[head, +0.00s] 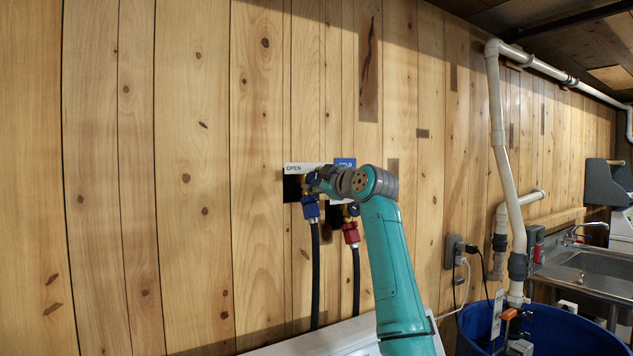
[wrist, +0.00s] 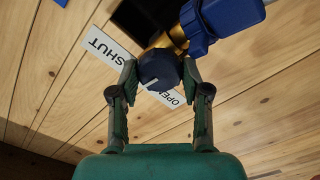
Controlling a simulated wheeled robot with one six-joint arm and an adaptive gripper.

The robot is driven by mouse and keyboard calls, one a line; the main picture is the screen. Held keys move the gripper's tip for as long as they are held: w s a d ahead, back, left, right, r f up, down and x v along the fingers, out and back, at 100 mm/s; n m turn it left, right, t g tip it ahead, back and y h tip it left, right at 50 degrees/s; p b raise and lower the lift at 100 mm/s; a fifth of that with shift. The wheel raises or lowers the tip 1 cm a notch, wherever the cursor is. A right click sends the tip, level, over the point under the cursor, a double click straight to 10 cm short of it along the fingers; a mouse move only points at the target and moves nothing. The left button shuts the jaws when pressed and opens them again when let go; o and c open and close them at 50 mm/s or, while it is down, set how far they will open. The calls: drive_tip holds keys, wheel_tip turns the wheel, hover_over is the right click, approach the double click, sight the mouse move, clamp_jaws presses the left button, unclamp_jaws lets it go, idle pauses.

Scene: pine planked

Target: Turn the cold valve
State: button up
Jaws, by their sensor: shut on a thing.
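The cold valve is a brass body (wrist: 174,37) with a dark blue knob (wrist: 158,69) and a blue hose coupling (wrist: 222,18). In the head view the blue coupling (head: 310,207) hangs below the valve, with a black hose under it. My gripper (wrist: 159,76) has one finger on each side of the knob and is shut on it. The knob bears a short pale line. A SHUT label (wrist: 108,52) and a partly hidden OPEN label (wrist: 168,97) flank the knob. In the head view my gripper (head: 316,181) and wrist hide most of the valve.
A red-coupled valve (head: 351,232) with its own hose is close to the right. A blue label (head: 345,162) above is partly covered by my arm. A white surface (head: 330,338) lies below. White pipes (head: 505,160), a blue barrel (head: 550,330) and a sink are farther right.

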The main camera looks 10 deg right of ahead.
idle(0.5)
drive_tip(key=o, duration=1.1)
drive_tip(key=shift+o, duration=0.2)
drive_tip(key=v, duration=1.2)
